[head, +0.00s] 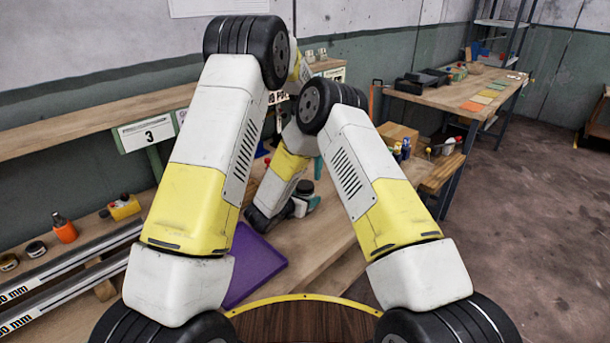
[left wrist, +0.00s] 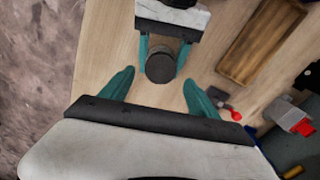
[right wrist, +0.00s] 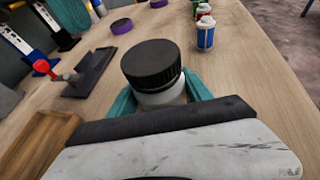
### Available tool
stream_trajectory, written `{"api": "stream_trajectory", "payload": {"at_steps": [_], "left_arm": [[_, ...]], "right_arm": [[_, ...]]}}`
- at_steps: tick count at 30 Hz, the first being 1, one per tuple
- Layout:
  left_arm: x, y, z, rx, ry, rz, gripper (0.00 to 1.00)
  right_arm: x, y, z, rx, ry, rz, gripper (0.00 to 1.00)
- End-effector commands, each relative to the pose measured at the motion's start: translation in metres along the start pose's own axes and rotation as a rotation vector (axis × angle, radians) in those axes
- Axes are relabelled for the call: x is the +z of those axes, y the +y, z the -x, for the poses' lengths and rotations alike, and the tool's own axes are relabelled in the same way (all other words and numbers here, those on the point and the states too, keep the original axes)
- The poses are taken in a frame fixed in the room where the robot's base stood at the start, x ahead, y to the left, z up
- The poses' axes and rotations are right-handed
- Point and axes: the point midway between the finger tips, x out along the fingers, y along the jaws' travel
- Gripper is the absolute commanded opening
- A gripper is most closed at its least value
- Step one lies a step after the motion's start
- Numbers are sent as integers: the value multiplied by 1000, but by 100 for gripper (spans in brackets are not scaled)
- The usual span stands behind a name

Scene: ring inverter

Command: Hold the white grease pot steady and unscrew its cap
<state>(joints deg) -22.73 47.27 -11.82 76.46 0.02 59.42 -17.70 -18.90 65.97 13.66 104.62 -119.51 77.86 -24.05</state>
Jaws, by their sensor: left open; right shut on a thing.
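The white grease pot shows in the right wrist view, with its white body (right wrist: 163,97) below a ribbed black cap (right wrist: 150,62). The cap sits on the pot. My right gripper (right wrist: 160,98) is shut on the pot's body, one teal finger on each side. In the left wrist view the cap (left wrist: 160,66) is seen from above, between the right gripper's fingers (left wrist: 161,58). My left gripper (left wrist: 159,77) is open and empty, its fingertips apart on either side of the cap in the picture. In the head view one teal left finger (head: 319,167) shows; the right arm hides the rest.
A wooden tray (left wrist: 262,40) lies on the bench (right wrist: 235,75) near the pot. A purple tray (head: 252,265) lies in front. Small bottles (right wrist: 205,32), a dark stand with a red-knobbed tool (right wrist: 90,75) and purple rings stand farther off. Bare bench surrounds the pot.

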Motion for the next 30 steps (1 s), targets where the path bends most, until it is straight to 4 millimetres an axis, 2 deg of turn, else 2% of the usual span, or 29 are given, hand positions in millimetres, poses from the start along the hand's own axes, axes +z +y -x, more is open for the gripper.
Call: {"api": "stream_trajectory", "payload": {"at_steps": [4, 8, 21, 25, 30], "left_arm": [[0, -1, 20, 2, 4, -150, 70], [0, -1, 23, -2, 1, -222, 70], [0, -1, -38, -2, 0, -224, 70], [0, -1, -49, -2, 1, -224, 70], [0, -1, -53, -3, 2, -224, 70]], "right_arm": [[0, 0, 0, 0, 0, 0, 0], [0, 0, 0, 0, 0, 0, 0], [0, 0, 0, 0, 0, 0, 0], [0, 0, 0, 0, 0, 0, 0], [0, 0, 0, 0, 0, 0, 0]]}}
